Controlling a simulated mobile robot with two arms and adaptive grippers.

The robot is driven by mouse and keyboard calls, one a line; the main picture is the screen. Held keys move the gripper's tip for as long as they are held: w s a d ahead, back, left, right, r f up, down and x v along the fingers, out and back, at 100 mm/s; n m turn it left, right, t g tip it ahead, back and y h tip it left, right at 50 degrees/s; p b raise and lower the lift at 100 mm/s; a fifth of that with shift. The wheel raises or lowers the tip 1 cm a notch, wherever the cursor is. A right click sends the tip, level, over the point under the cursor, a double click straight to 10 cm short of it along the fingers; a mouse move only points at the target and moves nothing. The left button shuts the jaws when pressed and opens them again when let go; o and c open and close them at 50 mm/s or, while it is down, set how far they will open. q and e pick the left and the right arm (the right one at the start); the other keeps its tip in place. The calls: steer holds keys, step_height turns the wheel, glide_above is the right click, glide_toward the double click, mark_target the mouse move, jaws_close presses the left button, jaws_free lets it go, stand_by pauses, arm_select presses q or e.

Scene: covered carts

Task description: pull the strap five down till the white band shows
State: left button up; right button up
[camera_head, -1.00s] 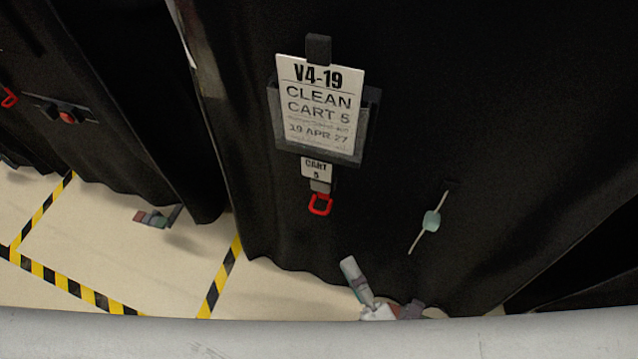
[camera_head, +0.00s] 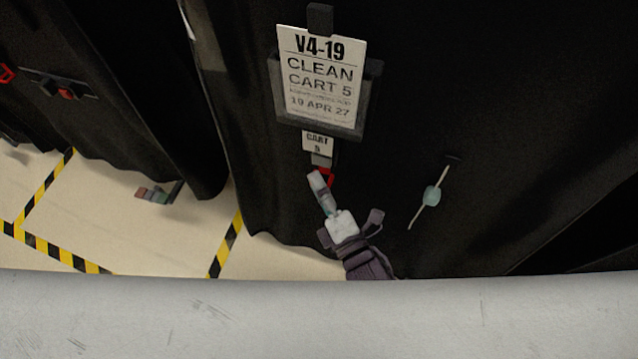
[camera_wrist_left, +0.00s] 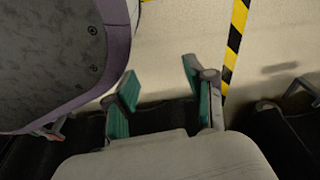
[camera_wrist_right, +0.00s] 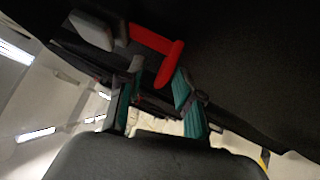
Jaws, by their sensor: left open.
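Strap five hangs below the black sign holder on the black cover. Its white "CART 5" tag (camera_head: 318,142) is above a grey piece and a red pull loop (camera_head: 327,176). My right gripper (camera_head: 318,182) is at the loop and partly covers it. In the right wrist view the red loop (camera_wrist_right: 155,42) reaches down between the parted fingertips of my right gripper (camera_wrist_right: 158,72); I cannot tell whether they touch it. My left gripper (camera_wrist_left: 160,88) is open and empty above the floor, with its fingers well apart. I see no white band on the strap.
The sign (camera_head: 320,75) reads "V4-19 CLEAN CART 5". A pale cord with a green bead (camera_head: 431,196) hangs to the right. Another covered cart (camera_head: 110,100) stands left, with a red loop at the picture's edge. Striped floor tape (camera_head: 226,244) borders open floor.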

steer(key=shift+c, duration=0.3)
jaws_close()
